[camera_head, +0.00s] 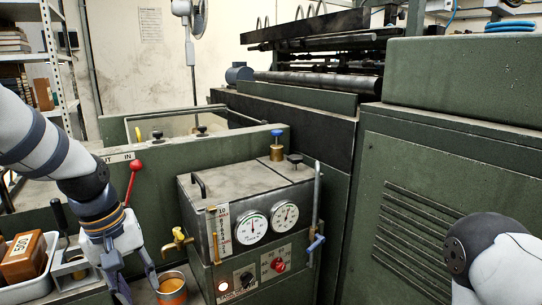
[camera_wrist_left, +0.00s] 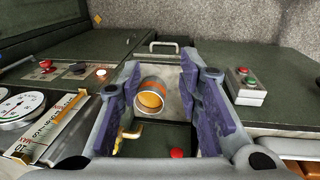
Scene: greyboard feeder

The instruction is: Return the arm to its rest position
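My left arm comes in from the left in the head view and points down. My left gripper (camera_head: 137,284) is open, with its fingers spread and nothing held between them. It also shows open in the left wrist view (camera_wrist_left: 160,64). A metal cup with an orange band (camera_head: 172,291) stands just right of the fingers in the head view. In the left wrist view the cup (camera_wrist_left: 151,96) shows between the fingers, apparently beyond them; whether they touch it I cannot tell. My right arm shows at the lower right of the head view; its gripper is out of frame.
A grey control box (camera_head: 250,220) with two dials and a brass tap (camera_head: 178,240) stands close right of my left gripper. A red-knobbed lever (camera_head: 134,168) rises beside my left wrist. A white tray (camera_head: 38,285) holding a wooden block (camera_head: 22,257) lies left of it.

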